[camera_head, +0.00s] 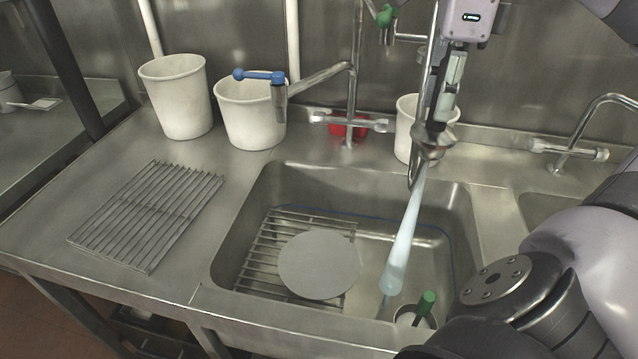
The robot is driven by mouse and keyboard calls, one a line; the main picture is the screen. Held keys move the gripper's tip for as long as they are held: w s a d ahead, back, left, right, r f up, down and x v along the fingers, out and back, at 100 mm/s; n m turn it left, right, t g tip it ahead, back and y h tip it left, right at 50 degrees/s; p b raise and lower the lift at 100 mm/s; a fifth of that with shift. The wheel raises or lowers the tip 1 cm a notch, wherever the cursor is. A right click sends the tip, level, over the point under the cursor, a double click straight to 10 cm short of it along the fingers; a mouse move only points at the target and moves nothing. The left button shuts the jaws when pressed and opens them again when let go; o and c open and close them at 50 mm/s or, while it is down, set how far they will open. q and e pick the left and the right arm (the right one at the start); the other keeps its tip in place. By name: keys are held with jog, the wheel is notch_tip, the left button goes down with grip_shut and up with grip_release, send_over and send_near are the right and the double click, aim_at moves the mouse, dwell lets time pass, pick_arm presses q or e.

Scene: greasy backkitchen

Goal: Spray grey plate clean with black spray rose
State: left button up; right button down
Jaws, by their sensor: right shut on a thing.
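The grey plate (318,264) is a plain round disc lying on a wire rack inside the sink basin. My right gripper (438,122) is above the right part of the basin, shut on the spray rose (432,146), which looks dark and metallic and points down. A pale blue-white water jet (404,240) comes from it and reaches the basin to the right of the plate, apart from it. Dirt on the plate cannot be made out. My left gripper is not in view.
The sink rack (264,252) lies under the plate. Another wire rack (148,214) lies on the left counter. White buckets (176,98) stand along the back. A blue-handled faucet (322,76) reaches over the back. A green-handled item (427,302) stands in the basin's front right.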

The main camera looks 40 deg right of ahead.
notch_tip(320, 180, up, 16)
jog(key=p, duration=1.4)
jog(key=shift+r, duration=0.15)
jog(key=w+d+p, duration=0.6)
jog(key=d, duration=0.2)
jog(key=shift+p, duration=0.35)
